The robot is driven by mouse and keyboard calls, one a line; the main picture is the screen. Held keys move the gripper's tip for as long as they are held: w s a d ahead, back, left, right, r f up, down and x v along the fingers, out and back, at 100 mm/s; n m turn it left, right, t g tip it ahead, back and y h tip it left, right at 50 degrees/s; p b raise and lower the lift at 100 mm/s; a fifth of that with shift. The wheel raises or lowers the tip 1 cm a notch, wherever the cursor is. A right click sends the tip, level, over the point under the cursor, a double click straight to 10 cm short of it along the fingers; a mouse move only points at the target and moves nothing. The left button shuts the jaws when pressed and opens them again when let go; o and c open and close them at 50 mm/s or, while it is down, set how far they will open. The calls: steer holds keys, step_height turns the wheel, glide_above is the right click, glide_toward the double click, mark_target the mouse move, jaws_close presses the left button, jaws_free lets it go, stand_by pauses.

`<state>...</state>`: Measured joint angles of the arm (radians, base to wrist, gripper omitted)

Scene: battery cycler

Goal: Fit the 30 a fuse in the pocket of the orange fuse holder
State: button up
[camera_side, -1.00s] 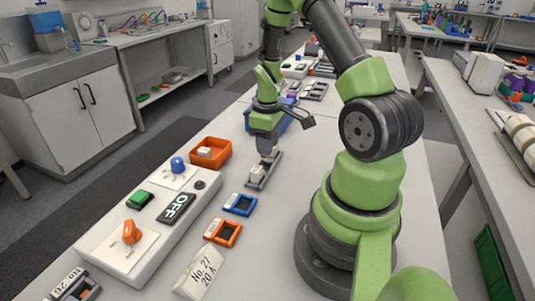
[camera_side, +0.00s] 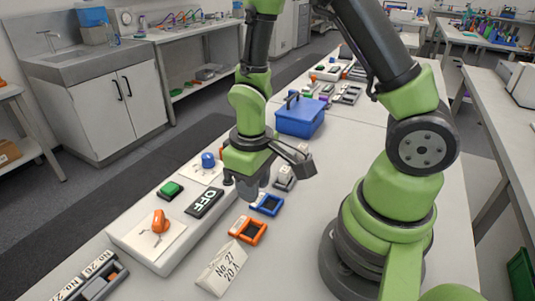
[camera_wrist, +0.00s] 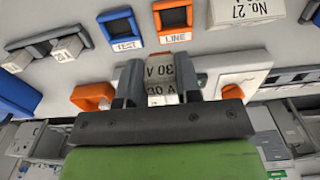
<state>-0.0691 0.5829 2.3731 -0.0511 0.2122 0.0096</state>
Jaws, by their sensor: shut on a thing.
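My gripper (camera_wrist: 160,86) is shut on the 30 A fuse (camera_wrist: 160,68), a pale block with "30 A" lettering held between the two dark fingers. In the side view my gripper (camera_side: 248,190) is above the bench, beyond the orange fuse holder; the fuse cannot be made out there. The orange fuse holder (camera_side: 237,232) is a square frame with a dark pocket and a white label. In the wrist view the orange holder (camera_wrist: 157,23) is labelled LINE and lies above the fuse in the picture, apart from it. Its pocket looks empty.
A blue holder (camera_wrist: 103,29) labelled TEST lies beside the orange one. A white "No. 27 20 A" sign (camera_side: 222,268) stands close by. A white console (camera_side: 150,256) with knobs and an OFF plate lies left. A grey rack (camera_wrist: 40,42) holds pale fuses. A blue box (camera_side: 300,118) stands behind.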

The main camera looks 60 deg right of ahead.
steer(key=shift+s+a+f, duration=0.15)
steer(key=shift+a+f, duration=0.15)
steer(key=shift+f, duration=0.85)
steer(key=shift+s+a+f, duration=0.2)
steer(key=shift+a+f, duration=0.15)
steer(key=shift+f, duration=0.85)
steer(key=shift+s+a+f, duration=0.15)
steer(key=shift+a+f, duration=0.15)
steer(key=shift+f, duration=0.85)
steer(key=shift+f, duration=0.2)
steer(key=o, duration=1)
steer(key=shift+r, duration=0.1)
